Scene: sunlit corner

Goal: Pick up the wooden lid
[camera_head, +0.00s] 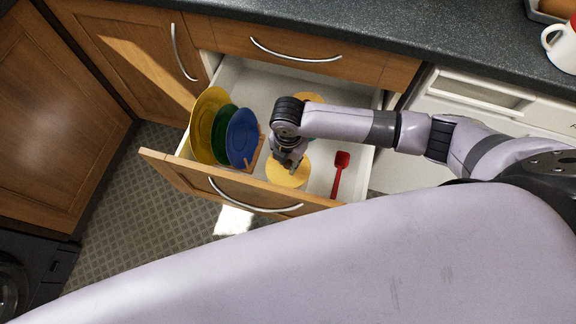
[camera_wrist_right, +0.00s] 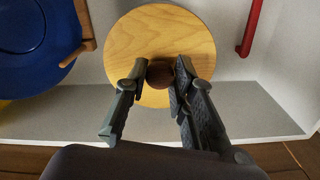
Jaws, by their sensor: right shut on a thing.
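The wooden lid (camera_wrist_right: 160,35) is a round, light wooden disc with a dark brown knob (camera_wrist_right: 160,73). In the right wrist view my right gripper (camera_wrist_right: 160,82) has its two fingers on either side of the knob and is shut on it. In the head view the lid (camera_head: 288,173) shows as a yellow disc inside the open drawer, near its front, and my right gripper (camera_head: 288,160) reaches down over it, partly hiding it. I cannot tell whether the lid still touches the drawer floor. My left gripper is not in view.
The open drawer (camera_head: 260,80) also holds yellow (camera_head: 203,120), green (camera_head: 222,130) and blue (camera_head: 242,138) plates standing in a wooden rack at the left, and a red spatula (camera_head: 340,172) at the right. Another wooden disc (camera_head: 308,98) is partly hidden behind my arm. The countertop (camera_head: 400,35) lies behind.

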